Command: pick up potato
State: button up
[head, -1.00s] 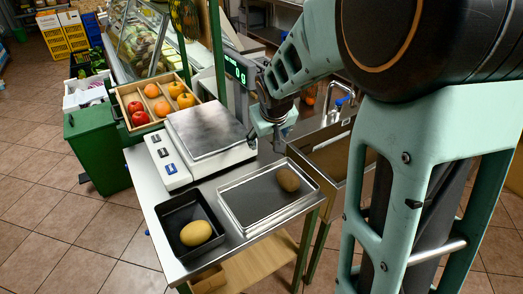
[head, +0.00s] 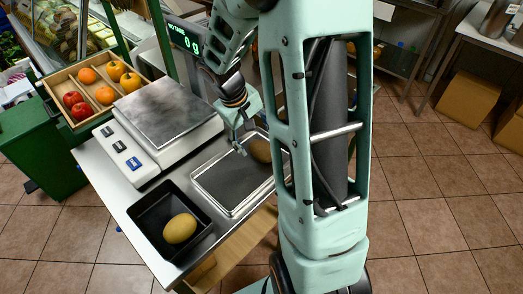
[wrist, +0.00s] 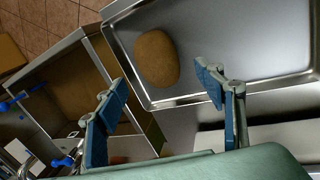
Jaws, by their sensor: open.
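A brown potato (head: 260,151) lies in the shallow metal tray (head: 203,189), near its right end. It also shows in the wrist view (wrist: 157,58), just beyond my fingertips. A paler, yellowish potato-like item (head: 180,228) lies in the black tray (head: 146,232) in front. My gripper (head: 245,143) is over the metal tray, close to the brown potato. In the wrist view my gripper (wrist: 163,78) is open and empty, one finger to each side of the potato. My arm partly hides the metal tray's right end in the head view.
A scale (head: 165,115) with a lit display stands behind the trays. A wooden crate (head: 97,92) of several red and orange items is at the back left.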

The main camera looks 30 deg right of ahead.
aim_at(260, 146)
jog(key=x, duration=0.4)
jog(key=shift+s+d+f, duration=0.15)
jog(key=shift+s, duration=0.05)
jog(key=shift+w+d+f, duration=0.1)
jog(key=shift+d+f, duration=0.1)
jog(key=shift+f, duration=0.35)
jog(key=shift+c, duration=0.6)
jog(key=c, duration=1.2)
